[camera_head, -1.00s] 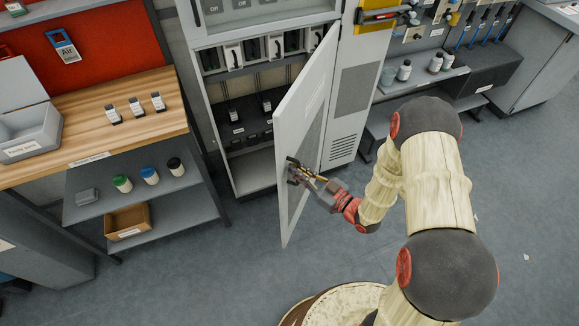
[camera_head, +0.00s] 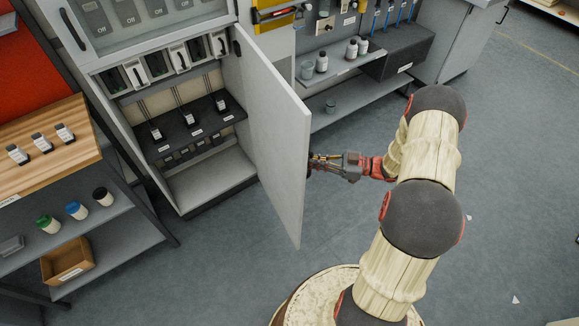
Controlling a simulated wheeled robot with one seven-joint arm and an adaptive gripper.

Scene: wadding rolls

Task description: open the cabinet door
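The cabinet (camera_head: 190,205) stands left of centre in the head view. Its tall grey door (camera_head: 280,150) is hinged on the right and swung wide open, with its free edge toward me. The shelves inside are in full view. My gripper (camera_head: 312,164) is at the right-hand side of the door, near its free edge at mid-height. The fingertips are partly hidden by the door edge, so I cannot tell whether they touch it or how far apart they are. The door handle is not visible.
A wooden-topped bench (camera_head: 50,150) with bottles stands left of the cabinet. A shelf unit with bottles (camera_head: 322,62) and a dark box (camera_head: 398,52) are behind the door to the right.

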